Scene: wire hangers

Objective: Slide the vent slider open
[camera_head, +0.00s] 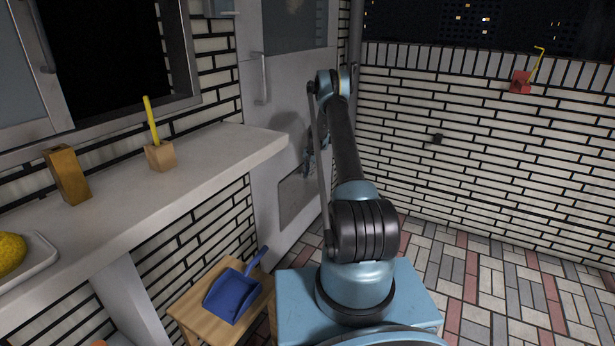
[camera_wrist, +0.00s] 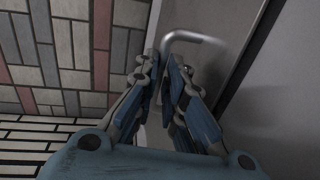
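The door (camera_head: 262,130) at the wall's end has a grey panel (camera_head: 298,196) low on its face. I cannot make out a labelled vent slider. In the wrist view a bent metal handle (camera_wrist: 190,37) stands off a pale surface, and its bar runs down between my fingertips. My gripper (camera_wrist: 163,68) has its fingers close together, one on each side of this bar, and looks shut on it. In the head view my gripper (camera_head: 309,163) is small, beside the door above the panel, partly hidden by my arm.
A long bar handle (camera_head: 264,79) is higher on the door. A counter (camera_head: 235,146) juts out at the left with a yellow stick in a wooden block (camera_head: 160,156). A blue dustpan (camera_head: 233,293) lies on a wooden stool (camera_head: 190,310). The tiled floor (camera_head: 510,290) at right is clear.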

